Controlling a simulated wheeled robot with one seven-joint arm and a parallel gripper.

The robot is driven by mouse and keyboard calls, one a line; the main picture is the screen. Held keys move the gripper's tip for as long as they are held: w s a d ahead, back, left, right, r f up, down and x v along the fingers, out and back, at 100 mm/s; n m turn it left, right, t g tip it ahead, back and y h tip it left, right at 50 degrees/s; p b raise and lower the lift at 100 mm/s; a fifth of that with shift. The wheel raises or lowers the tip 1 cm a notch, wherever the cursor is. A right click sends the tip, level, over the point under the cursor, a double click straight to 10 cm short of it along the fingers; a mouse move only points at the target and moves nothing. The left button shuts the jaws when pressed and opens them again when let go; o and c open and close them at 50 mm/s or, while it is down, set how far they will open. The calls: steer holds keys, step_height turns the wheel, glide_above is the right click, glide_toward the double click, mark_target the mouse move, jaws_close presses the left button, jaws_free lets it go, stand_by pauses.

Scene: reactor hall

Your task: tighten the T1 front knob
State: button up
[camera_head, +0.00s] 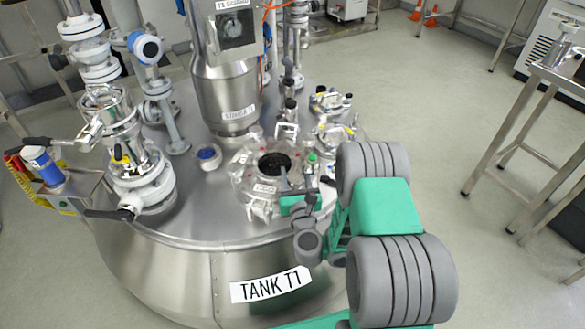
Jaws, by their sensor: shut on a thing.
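The steel tank T1 (185,225) stands in front of me, with its "TANK T1" label (272,286) on the near wall. On its lid is a round hatch (245,180) with a dark central opening and clamps around the rim. My gripper (303,182) is low at the hatch's right front edge. It is shut on a small part there, which I take to be the front knob; the gripper and arm largely hide it. A small green-topped fitting (312,158) shows just beyond the fingers. Another clamp (260,208) at the hatch's front left is clear of the gripper.
A steel vessel (225,95) with piping rises behind the hatch. Valves and pipes (140,180) crowd the lid's left side. A white-and-blue port (207,157) sits left of the hatch. A steel table (555,75) stands at right, with open floor between it and the tank.

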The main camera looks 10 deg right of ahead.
steer(key=m+h+p, duration=0.2)
steer(key=h+p, duration=0.1)
steer(key=shift+d+r+g, duration=0.1)
steer(key=shift+r+g, duration=0.2)
steer(key=shift+s+d+f+m+g+h+p, duration=0.15)
steer(key=shift+d+m+g+h+p, duration=0.15)
steer(key=shift+m+h+p, duration=0.5)
steer(key=shift+h, duration=0.3)
steer(key=o, duration=1.4)
steer(key=shift+c, duration=0.2)
steer(key=shift+f, duration=0.1)
